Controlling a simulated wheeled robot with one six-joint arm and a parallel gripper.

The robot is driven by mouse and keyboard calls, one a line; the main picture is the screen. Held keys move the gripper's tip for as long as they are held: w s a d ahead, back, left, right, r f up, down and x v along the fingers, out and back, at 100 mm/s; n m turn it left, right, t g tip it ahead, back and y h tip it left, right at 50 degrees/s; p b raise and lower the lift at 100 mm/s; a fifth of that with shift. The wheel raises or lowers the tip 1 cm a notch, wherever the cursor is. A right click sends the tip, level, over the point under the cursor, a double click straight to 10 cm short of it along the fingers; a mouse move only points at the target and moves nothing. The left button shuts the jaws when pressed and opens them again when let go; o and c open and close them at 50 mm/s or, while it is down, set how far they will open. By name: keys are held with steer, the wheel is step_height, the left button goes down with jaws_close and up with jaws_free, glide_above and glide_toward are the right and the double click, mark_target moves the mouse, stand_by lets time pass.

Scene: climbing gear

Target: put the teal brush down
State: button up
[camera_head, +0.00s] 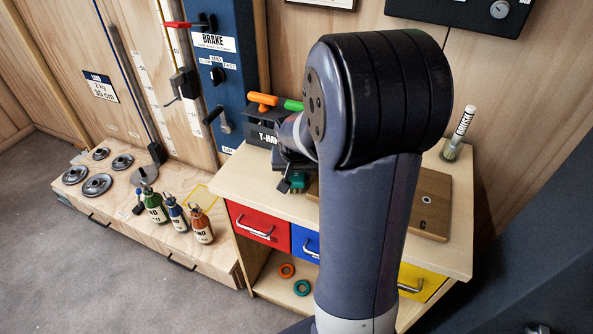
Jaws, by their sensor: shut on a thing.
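My gripper (288,179) is over the left part of the wooden cabinet top, in front of the black T-handle block. It is shut on a small teal thing (298,181), which looks like the teal brush. Only a small teal part shows at the jaws; my arm hides much of the gripper and the rest of the brush. I cannot tell whether the brush touches the cabinet top (240,184).
The black block (262,136) holds orange and green T-handles. A white labelled marker-like stick (459,130) stands at the right rear. A brown board (434,205) lies at right. Bottles (200,225) and weight discs (97,184) stand on the low left bench. The cabinet's front left top is clear.

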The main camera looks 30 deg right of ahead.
steer(key=shift+f, duration=0.2)
steer(key=o, duration=0.9)
steer(key=shift+r, duration=0.1)
